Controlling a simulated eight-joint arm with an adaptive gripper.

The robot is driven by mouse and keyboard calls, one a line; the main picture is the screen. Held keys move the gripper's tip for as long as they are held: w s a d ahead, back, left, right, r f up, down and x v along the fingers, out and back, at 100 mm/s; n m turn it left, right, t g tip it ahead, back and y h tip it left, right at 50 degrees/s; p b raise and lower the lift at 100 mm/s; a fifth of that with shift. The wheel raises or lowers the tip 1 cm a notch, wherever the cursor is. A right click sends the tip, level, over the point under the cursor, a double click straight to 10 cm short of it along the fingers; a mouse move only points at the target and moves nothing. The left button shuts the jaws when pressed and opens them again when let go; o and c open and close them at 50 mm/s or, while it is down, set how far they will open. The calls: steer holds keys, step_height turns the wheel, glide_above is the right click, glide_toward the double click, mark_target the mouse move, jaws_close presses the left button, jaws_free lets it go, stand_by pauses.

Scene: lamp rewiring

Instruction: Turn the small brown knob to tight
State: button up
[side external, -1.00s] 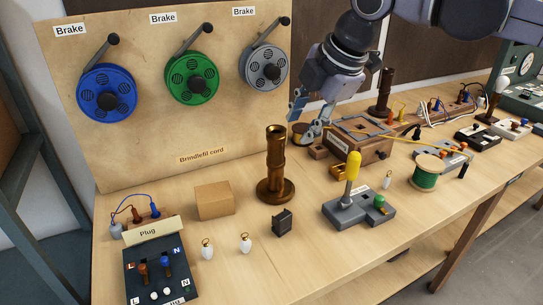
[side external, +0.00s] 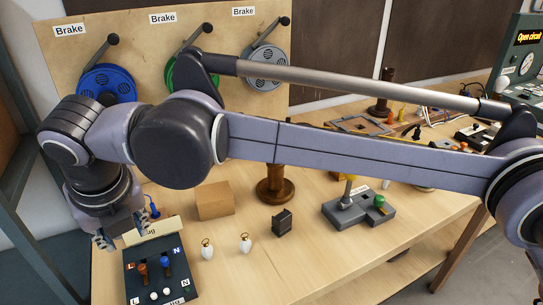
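A dark plug block (side external: 160,287) stands at the front left, behind it a "Plug" label (side external: 165,231) partly covered by my gripper. On the block is a small brown-orange knob (side external: 142,269) beside the letter L, with a blue knob (side external: 167,264) to its right beside the letter N. My gripper (side external: 121,235) points down just above and behind the block, left of the blue knob. Its fingers look apart, and nothing shows between them. It is not touching the brown-orange knob, and whether that knob is tight cannot be told.
A cardboard box (side external: 214,201), two small white bulb-like pieces (side external: 207,250) and a black block (side external: 282,222) stand to the right. A grey lever base (side external: 350,213) is farther right. My arm spans the view, hiding part of the brown column (side external: 275,190) and the bench behind.

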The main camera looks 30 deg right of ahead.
mark_target(142, 266)
steer(key=x, duration=0.9)
steer(key=s+x, duration=0.1)
steer(key=x, duration=0.4)
steer(key=shift+d+f, duration=0.2)
jaws_close()
